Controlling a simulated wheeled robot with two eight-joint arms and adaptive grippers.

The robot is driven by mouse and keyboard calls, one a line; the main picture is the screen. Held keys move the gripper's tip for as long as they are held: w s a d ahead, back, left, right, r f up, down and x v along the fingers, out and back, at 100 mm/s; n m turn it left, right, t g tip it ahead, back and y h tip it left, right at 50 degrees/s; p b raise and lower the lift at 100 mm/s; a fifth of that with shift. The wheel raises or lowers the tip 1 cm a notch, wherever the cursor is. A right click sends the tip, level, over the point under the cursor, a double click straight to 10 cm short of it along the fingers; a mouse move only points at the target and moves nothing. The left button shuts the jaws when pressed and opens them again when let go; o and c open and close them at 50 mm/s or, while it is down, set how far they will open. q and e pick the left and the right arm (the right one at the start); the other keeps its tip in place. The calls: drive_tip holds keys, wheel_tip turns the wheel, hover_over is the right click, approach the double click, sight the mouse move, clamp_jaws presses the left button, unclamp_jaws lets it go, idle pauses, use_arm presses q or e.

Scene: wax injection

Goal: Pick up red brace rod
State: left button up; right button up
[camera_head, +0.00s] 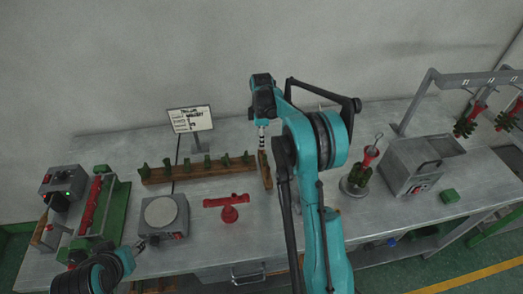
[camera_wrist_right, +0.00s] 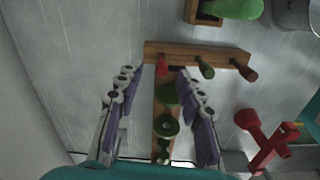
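Several red parts show, and I cannot tell for sure which is the red brace rod. A small red peg (camera_wrist_right: 162,66) stands on a short wooden rack (camera_wrist_right: 215,56), straight ahead between my right fingertips in the wrist view. A red T-shaped piece on a round foot (camera_head: 229,213) stands mid-table; it also shows at the lower right of the wrist view (camera_wrist_right: 268,145). My right gripper (camera_head: 262,150) points down over the short wooden rack (camera_head: 265,172). Its fingers (camera_wrist_right: 160,76) are apart with nothing gripped.
A long wooden rack (camera_head: 190,173) with several green parts lies behind the red piece. A round-plate scale (camera_head: 163,217), a green tray with red bars (camera_head: 112,212) and a sign (camera_head: 190,119) are left. A metal box (camera_head: 420,165) and wax tree stand (camera_head: 357,180) are right.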

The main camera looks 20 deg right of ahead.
sight(262, 152)
wheel_tip(262, 152, down, 5)
drive_tip(key=shift+s+d+b, duration=0.1)
drive_tip(key=shift+b, duration=0.65)
drive_tip(key=shift+r, duration=0.1)
drive_tip(key=shift+c, duration=0.7)
clamp_jaws()
drive_tip(key=shift+r, duration=0.1)
